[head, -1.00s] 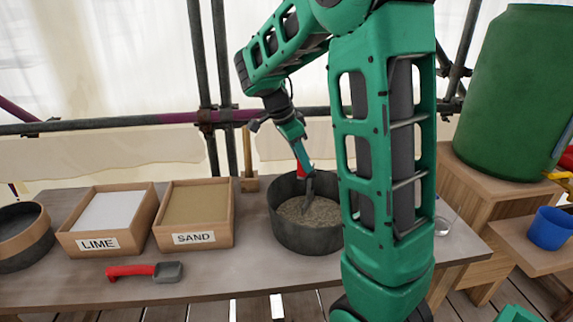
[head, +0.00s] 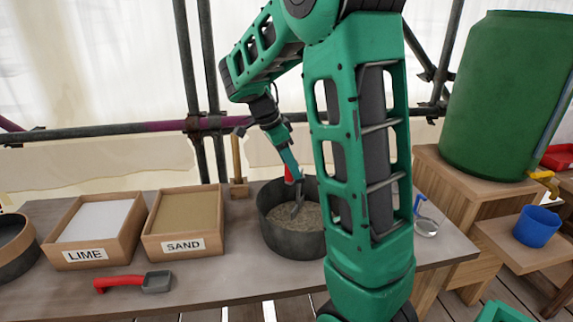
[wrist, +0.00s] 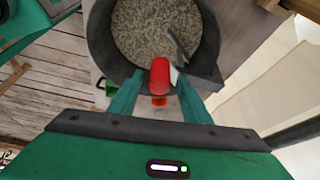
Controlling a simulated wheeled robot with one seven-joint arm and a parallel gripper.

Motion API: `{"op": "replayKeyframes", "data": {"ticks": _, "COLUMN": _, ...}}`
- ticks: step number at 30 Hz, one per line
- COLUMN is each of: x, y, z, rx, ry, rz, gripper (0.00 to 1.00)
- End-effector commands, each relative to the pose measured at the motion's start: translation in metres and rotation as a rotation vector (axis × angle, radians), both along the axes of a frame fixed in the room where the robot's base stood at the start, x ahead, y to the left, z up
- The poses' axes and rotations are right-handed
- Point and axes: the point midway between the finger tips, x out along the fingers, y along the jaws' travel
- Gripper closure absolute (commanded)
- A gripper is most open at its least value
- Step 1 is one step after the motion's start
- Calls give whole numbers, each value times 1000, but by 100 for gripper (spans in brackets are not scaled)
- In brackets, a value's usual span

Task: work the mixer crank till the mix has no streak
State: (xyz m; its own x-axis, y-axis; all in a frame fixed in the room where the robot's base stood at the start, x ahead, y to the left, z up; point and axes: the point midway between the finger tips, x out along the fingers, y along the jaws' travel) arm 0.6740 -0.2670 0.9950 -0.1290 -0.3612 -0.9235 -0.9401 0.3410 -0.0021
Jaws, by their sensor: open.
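The mixing tub (head: 292,243) is a dark round pan on the bench, holding a grey-beige speckled mix (head: 308,216). The mix also shows in the wrist view (wrist: 150,35), speckled light and dark; I cannot tell whether streaks remain. A grey paddle (wrist: 178,45) dips into it. The red crank handle (wrist: 159,76) stands at the tub's near rim in the wrist view; its top shows in the head view (head: 288,172). My gripper (wrist: 160,92) is open, with its two teal fingers on either side of the red handle and visible gaps between.
The lime box (head: 64,257), sand box (head: 150,245) and red-handled scoop (head: 135,283) are left of the tub. A small blue-handled item (head: 425,222) lies right of my arm. A green barrel (head: 505,100) and blue cup (head: 537,227) stand at the right.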

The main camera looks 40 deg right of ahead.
Motion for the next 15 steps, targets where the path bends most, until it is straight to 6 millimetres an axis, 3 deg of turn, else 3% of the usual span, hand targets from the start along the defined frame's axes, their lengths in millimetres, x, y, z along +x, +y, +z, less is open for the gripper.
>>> {"op": "replayKeyframes", "data": {"ticks": 5, "x": 3, "y": 4, "z": 10, "rx": 0, "ry": -1, "rz": 3, "gripper": 57}}
{"op": "replayKeyframes", "data": {"ticks": 15, "x": 12, "y": 27, "z": 66, "rx": -1, "ry": -2, "rz": 2, "gripper": 57}}
